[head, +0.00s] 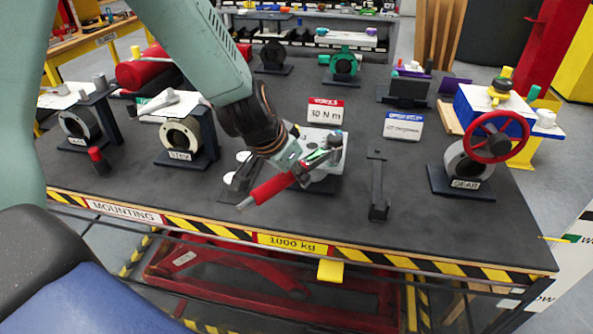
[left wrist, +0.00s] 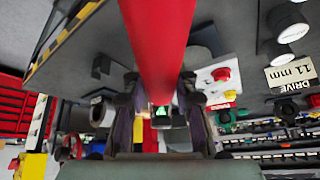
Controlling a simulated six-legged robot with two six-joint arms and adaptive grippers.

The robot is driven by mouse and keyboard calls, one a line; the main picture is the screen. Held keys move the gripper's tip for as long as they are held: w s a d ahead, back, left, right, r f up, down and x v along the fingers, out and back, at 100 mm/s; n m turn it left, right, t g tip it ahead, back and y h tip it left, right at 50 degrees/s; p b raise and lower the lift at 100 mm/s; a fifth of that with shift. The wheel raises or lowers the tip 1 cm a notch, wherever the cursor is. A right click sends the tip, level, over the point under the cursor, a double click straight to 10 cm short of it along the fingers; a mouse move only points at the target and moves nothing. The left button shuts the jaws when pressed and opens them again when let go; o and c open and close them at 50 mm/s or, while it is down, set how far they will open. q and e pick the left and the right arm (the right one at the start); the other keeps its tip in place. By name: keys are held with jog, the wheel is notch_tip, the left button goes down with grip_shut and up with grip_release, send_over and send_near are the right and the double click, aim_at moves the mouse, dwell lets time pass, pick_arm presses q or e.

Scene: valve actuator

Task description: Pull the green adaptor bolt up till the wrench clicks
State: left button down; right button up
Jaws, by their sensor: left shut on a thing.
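My left gripper (head: 301,172) reaches down from above and is shut on the torque wrench. The wrench's red handle (head: 268,189) sticks out to the lower left, tilted, its tip near the table's front. The wrench head end lies by the white block (head: 336,166) in the table's middle. In the left wrist view the red handle (left wrist: 160,45) runs down the middle between my two fingers (left wrist: 160,112). A small green spot (left wrist: 161,113) shows there between the fingers; I cannot tell if it is the adaptor bolt. My right gripper is not in view.
A red sign reading 30 N m (head: 325,111) stands behind the white block. The red handwheel (head: 497,137) is on the far right, dark-based mounts (head: 181,142) on the left. The table front between them is mostly clear.

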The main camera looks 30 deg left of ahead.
pick_arm(q)
jog(key=shift+w+a+r+m+h+p, duration=0.1)
jog(key=shift+w+a+m+h+p, duration=0.1)
jog(key=shift+a+m+p, duration=0.25)
jog(key=shift+w+a+r+m+h+p, duration=0.1)
jog(key=shift+w+a+m+h+p, duration=0.15)
jog(key=shift+a+p, duration=0.25)
jog(key=shift+w+a+f+m+h, duration=0.1)
jog(key=shift+w+a+m+h, duration=0.15)
jog(key=shift+a+m, duration=0.3)
jog(key=shift+w+a+m+h, duration=0.25)
jog(key=shift+a+m, duration=0.15)
jog(key=shift+m, duration=0.15)
jog(key=shift+b, duration=0.35)
jog(key=shift+w+a+m+g+h+b, duration=0.5)
jog(key=shift+w+a+m+b, duration=0.45)
jog(key=shift+b, duration=1.3)
jog(key=shift+s, duration=0.2)
